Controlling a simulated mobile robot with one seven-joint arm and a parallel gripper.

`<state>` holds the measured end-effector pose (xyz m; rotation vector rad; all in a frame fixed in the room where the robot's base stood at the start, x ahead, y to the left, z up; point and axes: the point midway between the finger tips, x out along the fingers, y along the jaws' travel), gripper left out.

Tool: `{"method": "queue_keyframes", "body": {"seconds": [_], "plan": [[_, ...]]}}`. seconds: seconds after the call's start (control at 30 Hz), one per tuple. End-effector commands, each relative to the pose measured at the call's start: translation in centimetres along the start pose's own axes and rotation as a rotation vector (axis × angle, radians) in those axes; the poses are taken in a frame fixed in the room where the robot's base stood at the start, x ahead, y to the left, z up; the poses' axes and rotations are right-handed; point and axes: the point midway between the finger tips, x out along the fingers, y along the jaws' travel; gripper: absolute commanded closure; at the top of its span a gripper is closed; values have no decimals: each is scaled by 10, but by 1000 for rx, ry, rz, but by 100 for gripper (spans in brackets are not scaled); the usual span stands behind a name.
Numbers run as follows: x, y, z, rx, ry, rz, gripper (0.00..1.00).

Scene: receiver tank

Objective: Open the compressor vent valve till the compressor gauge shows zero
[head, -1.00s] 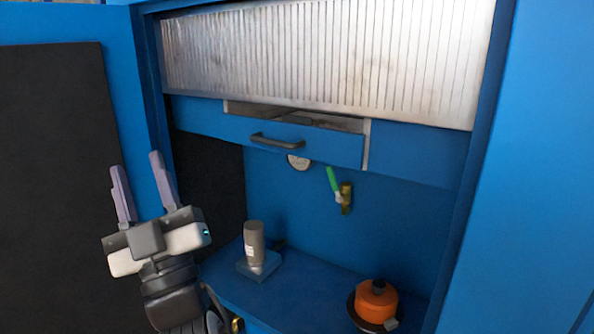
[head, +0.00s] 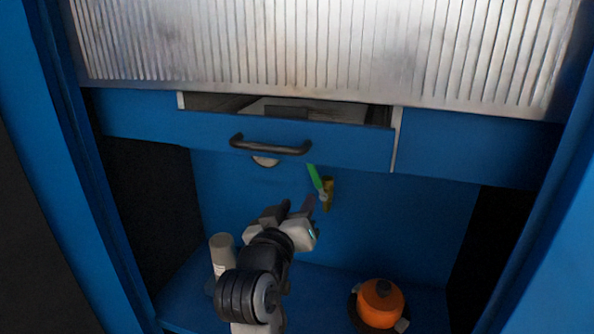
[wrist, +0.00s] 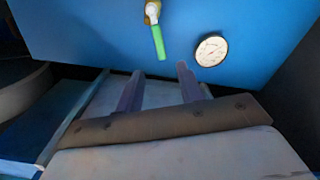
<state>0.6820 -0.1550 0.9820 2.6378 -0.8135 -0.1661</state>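The valve has a green lever (head: 315,180) on a brass body (head: 327,193) on the blue back wall. In the wrist view the green lever (wrist: 158,42) lies ahead of and above my fingertips. The round white gauge (head: 265,161) is mostly hidden behind the drawer in the head view. In the wrist view the gauge (wrist: 211,50) shows whole, to the right of the lever; its needle reading is too small to tell. My gripper (head: 297,204) is just below and left of the valve. In the wrist view my gripper (wrist: 160,70) is open and empty, apart from the lever.
A partly open drawer (head: 250,142) with a dark handle (head: 270,146) juts out above the valve, under a ribbed metal shutter (head: 320,50). A grey bottle (head: 222,255) and an orange pot (head: 380,303) stand on the blue shelf (head: 330,285) below.

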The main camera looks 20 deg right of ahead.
Motion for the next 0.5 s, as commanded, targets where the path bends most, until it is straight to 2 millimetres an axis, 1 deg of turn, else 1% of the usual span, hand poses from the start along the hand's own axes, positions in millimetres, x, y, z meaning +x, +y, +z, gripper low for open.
{"method": "queue_keyframes", "body": {"seconds": [0.17, 0.27, 0.5], "plan": [[21, 2, -4, -1, -6, -1, 63], [41, 0, -2, -3, -2, 0, 63], [92, 0, -2, -3, 0, -1, 63]]}}
